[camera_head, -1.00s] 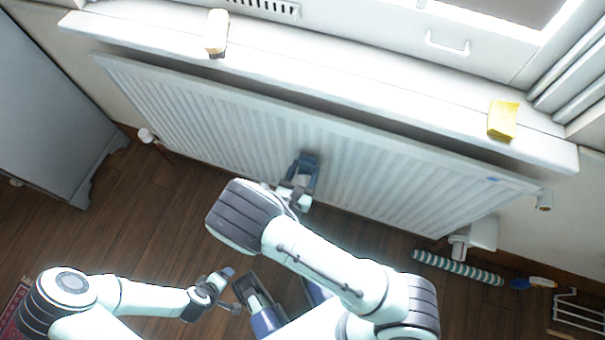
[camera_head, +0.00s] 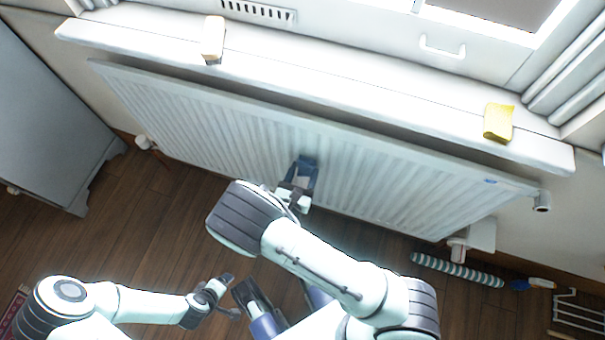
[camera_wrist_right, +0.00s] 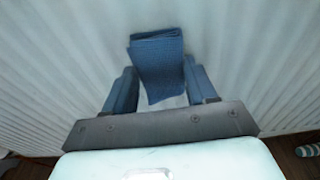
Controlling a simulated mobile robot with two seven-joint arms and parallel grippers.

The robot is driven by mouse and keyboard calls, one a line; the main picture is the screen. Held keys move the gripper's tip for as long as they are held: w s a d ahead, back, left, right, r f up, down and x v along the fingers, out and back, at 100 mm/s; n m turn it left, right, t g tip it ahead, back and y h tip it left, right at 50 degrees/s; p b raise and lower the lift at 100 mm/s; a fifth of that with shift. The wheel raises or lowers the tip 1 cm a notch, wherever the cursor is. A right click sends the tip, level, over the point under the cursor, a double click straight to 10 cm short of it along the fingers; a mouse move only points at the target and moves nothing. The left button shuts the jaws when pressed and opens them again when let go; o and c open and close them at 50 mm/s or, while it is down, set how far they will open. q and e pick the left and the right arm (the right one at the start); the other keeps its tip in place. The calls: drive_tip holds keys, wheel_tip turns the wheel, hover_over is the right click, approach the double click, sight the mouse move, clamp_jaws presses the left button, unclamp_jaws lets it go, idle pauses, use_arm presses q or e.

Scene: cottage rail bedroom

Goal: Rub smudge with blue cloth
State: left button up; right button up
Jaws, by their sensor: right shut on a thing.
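My right gripper (camera_head: 298,184) is at the front of the white ribbed radiator (camera_head: 400,178), near its middle. It is shut on the folded blue cloth (camera_wrist_right: 157,62), which sticks out between its two blue fingers in the right wrist view. The cloth faces the radiator panel; whether it touches cannot be told. No smudge can be made out; the gripper and cloth cover part of the panel. My left gripper (camera_head: 226,284) is low over the floor, away from the radiator, and its jaw opening is unclear.
A white sill (camera_head: 330,85) overhangs the radiator. A pale block (camera_head: 213,38) and a yellow folded piece (camera_head: 498,122) lie on it. A striped roll (camera_head: 457,269) and white rack (camera_head: 578,312) are on the floor at right. A grey cabinet (camera_head: 50,110) stands at left.

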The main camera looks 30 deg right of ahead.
sight(322, 166)
drive_tip(key=shift+w+d, duration=0.35)
drive_tip(key=shift+d, duration=0.05)
drive_tip(key=shift+s+d+p, duration=0.3)
drive_tip(key=shift+s+d, duration=0.3)
drive_tip(key=shift+s, duration=0.2)
drive_tip(key=shift+s+d+p, duration=0.25)
drive_tip(key=shift+s+d, duration=0.35)
drive_tip(key=shift+s, duration=0.2)
drive_tip(key=shift+d, duration=0.1)
drive_tip(key=shift+w+a+r, duration=0.1)
drive_tip(key=shift+w+a, duration=0.5)
drive_tip(key=shift+w, duration=0.3)
drive_tip(key=shift+w+a+r, duration=0.1)
drive_tip(key=shift+w+a, duration=0.5)
drive_tip(key=shift+w, duration=0.3)
drive_tip(key=shift+f+p+v, duration=0.2)
drive_tip(key=shift+v, duration=0.8)
drive_tip(key=shift+f+p+v, duration=0.15)
drive_tip(key=shift+f+v, duration=0.05)
drive_tip(key=shift+v, duration=0.8)
drive_tip(key=shift+f+p+v, duration=0.2)
drive_tip(key=shift+v, duration=0.8)
drive_tip(key=shift+s, duration=0.15)
